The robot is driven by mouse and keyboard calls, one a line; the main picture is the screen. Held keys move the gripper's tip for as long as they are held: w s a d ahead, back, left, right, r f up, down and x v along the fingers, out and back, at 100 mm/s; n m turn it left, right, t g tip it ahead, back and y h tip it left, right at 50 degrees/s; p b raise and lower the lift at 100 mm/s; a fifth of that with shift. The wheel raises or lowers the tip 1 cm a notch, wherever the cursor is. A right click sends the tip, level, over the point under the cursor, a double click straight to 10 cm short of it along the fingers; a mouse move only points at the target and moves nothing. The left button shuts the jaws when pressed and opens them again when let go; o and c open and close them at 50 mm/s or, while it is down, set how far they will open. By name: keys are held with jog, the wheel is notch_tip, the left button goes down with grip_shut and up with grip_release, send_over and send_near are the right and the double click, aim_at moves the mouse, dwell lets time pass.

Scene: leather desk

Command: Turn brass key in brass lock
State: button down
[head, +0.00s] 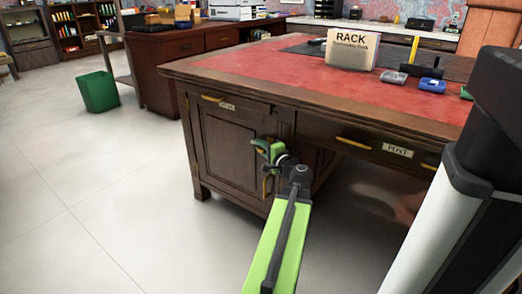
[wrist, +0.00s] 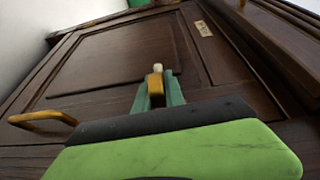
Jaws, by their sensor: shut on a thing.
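My gripper (head: 268,149) is at the front of the dark wood desk's cabinet door, near its right edge. In the wrist view, its green fingers (wrist: 158,92) are shut on a brass key (wrist: 155,84), whose flat bow shows between them. A small pale round piece shows just beyond the key, at the door's surface. I cannot tell if it is part of the lock or the key. The brass lock is not clearly visible behind the fingers, and how far the key sits in it cannot be told. The cabinet door (wrist: 110,62) looks closed.
A brass door handle (wrist: 42,120) sticks out near the gripper. Brass drawer pulls (head: 353,143) line the desk front under the overhanging red-leather top (head: 270,68). A green bin (head: 98,91) is at left; the floor there is clear.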

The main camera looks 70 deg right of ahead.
jog(key=shift+t+b, duration=0.3)
jog(key=shift+b, duration=0.05)
jog(key=c, duration=1.3)
grip_release()
jog(key=shift+c, duration=0.2)
